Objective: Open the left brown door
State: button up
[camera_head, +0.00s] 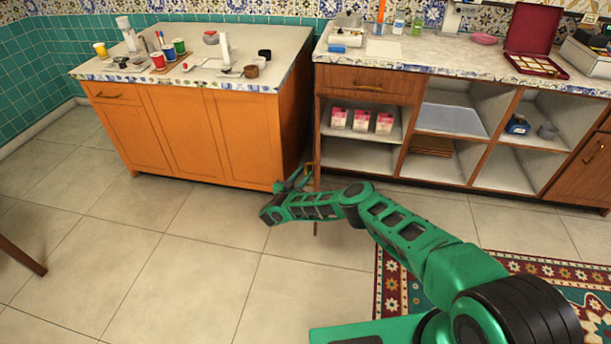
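The brown cabinet's left door (317,205) shows nearly edge-on as a thin vertical strip. It appears swung out towards me, with the left compartment behind it uncovered. A brass-coloured handle (309,174) shows on its left side. My gripper (294,181) is at the far end of my green arm, just left of the door and close to the handle. Its fingers are small and dark against the orange cabinet. I cannot tell whether they touch or hold the handle, or whether they are open.
An orange cabinet (225,135) with a laden top stands behind and left of my gripper. Pink-and-white cartons (361,121) stand on the brown cabinet's shelf. Another brown door (583,172) is shut at far right.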

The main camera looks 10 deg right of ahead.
jog(key=v, duration=1)
jog(key=shift+w+f, duration=0.1)
